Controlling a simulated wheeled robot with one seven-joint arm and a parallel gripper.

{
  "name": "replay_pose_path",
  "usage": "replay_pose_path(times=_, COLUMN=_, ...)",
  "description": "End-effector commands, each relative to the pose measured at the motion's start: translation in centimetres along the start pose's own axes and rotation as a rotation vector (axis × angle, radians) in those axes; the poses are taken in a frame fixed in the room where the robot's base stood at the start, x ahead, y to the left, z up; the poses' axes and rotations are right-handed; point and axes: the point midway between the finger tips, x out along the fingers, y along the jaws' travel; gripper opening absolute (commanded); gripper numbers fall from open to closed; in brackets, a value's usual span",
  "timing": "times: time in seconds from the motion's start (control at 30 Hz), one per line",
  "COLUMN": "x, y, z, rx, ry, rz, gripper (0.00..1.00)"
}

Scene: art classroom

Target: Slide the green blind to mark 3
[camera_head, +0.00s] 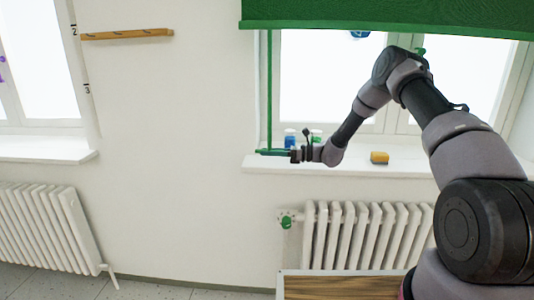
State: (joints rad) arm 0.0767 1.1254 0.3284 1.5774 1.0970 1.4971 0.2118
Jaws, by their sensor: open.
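The green blind (385,16) hangs across the top of the right window, its lower edge near the top of the view. A thin green strip or cord (269,90) hangs from its left side down to the sill. A short green bar (272,152) lies level at the strip's lower end, by my gripper (288,154). My gripper is open and points left just above the sill; whether its fingers are around the bar cannot be told. Mark 3 (87,89) and mark 2 (74,30) are on the wall edge beside the left window.
A yellow sponge (379,157) and small blue jars (290,138) stand on the right sill (350,169). Radiators (368,235) are below both windows. A wooden tabletop (335,288) is at bottom. A wooden peg rail (127,34) is on the bare wall.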

Motion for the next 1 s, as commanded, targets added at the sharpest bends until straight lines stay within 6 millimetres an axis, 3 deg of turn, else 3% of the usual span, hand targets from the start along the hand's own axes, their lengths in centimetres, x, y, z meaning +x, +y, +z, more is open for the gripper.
replay_pose_path(times=0.4, x=-8.0, y=-0.1, z=0.0, rx=0.001, ry=-0.001, rz=-0.005, gripper=0.5)
replay_pose_path(times=0.6, x=-9.8, y=-0.1, z=0.0, rx=0.0, ry=-0.001, rz=-0.003, gripper=0.5)
replay_pose_path(times=0.87, x=-10.0, y=-0.1, z=0.0, rx=0.001, ry=-0.001, rz=-0.002, gripper=0.5)
replay_pose_path(times=0.9, x=-10.0, y=-0.1, z=0.0, rx=0.001, ry=-0.001, rz=-0.002, gripper=0.46)
replay_pose_path(times=1.0, x=-10.0, y=0.1, z=0.3, rx=-0.008, ry=0.008, rz=0.002, gripper=0.08)
